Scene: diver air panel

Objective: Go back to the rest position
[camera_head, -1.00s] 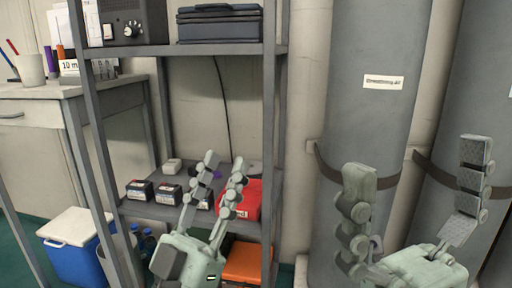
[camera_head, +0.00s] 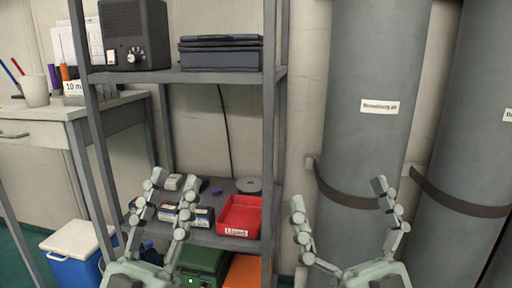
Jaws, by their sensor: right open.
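My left gripper (camera_head: 171,180) is at the lower left of the head view, fingers pointing up and spread apart, with nothing between them. It stands in front of the shelf rack and partly hides the small boxes on the middle shelf. My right gripper (camera_head: 338,192) is at the lower right, in front of a large grey cylinder (camera_head: 370,90) labelled as breathing air. Its fingers are wide apart and empty. Both grippers appear clear of the things behind them.
The grey rack (camera_head: 270,120) holds a red bin (camera_head: 240,217), small boxes (camera_head: 203,217), a dark radio-like box (camera_head: 134,35) and a dark case (camera_head: 221,53). A green case (camera_head: 203,262) and a blue-white cooler (camera_head: 75,250) are low down. A desk (camera_head: 60,122) stands left.

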